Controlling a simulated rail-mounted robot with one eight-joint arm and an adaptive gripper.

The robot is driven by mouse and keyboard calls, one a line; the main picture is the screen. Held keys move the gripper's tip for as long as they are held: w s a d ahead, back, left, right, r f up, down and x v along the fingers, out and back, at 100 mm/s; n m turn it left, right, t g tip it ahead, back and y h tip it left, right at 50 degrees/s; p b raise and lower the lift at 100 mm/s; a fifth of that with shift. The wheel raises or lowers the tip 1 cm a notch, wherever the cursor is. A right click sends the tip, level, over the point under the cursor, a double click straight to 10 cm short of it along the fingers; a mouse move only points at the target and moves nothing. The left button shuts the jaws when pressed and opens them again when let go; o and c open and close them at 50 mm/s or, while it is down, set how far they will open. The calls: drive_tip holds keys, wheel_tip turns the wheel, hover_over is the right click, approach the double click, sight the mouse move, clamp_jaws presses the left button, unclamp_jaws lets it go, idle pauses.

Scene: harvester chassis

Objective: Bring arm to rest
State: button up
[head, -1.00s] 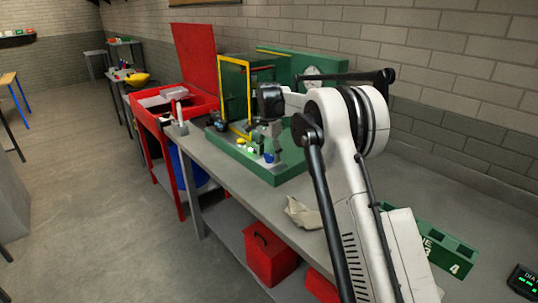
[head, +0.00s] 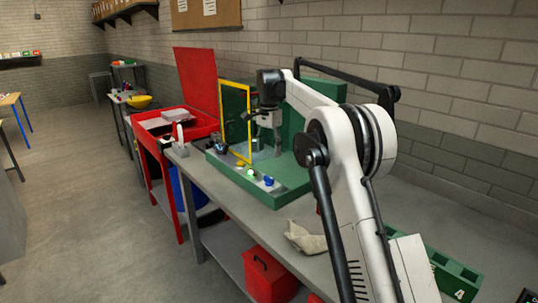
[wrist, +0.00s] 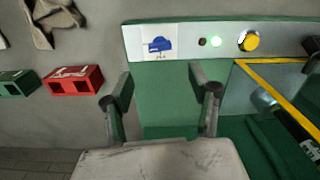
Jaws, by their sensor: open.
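My gripper (head: 265,133) hangs at the end of my white arm, in front of the green machine (head: 290,185) on the grey bench. It points down and is raised above the machine's base. In the wrist view, the two fingers of my gripper (wrist: 163,92) are spread apart with nothing between them. My arm hides part of the machine.
A yellow-framed door (head: 236,122) stands at the machine's left. A red cabinet (head: 160,150) stands beyond the bench. A crumpled cloth (head: 306,237) and a green holder (head: 450,268) lie on the bench; a red block (wrist: 73,79) also shows in the wrist view.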

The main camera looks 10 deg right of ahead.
drive_tip(key=shift+r, duration=0.1)
drive_tip(key=s+r+n+t, duration=0.25)
drive_tip(key=s+r, duration=0.25)
drive_tip(key=s, duration=0.7)
drive_tip(key=s+r+n+t, duration=0.1)
drive_tip(key=s+r+n, duration=0.35)
drive_tip(key=s, duration=0.75)
drive_tip(key=s+f+n+t, duration=0.1)
drive_tip(key=s+f, duration=0.3)
drive_tip(key=s, duration=0.5)
drive_tip(key=s+f+n+t, duration=0.1)
drive_tip(key=s+f, duration=0.3)
drive_tip(key=s, duration=0.5)
drive_tip(key=s+f+n+t, duration=0.1)
drive_tip(key=s+f, duration=0.3)
drive_tip(key=s, duration=0.5)
drive_tip(key=shift+s+n+t, duration=0.3)
drive_tip(key=shift+n+t, duration=0.05)
drive_tip(key=shift+n, duration=0.15)
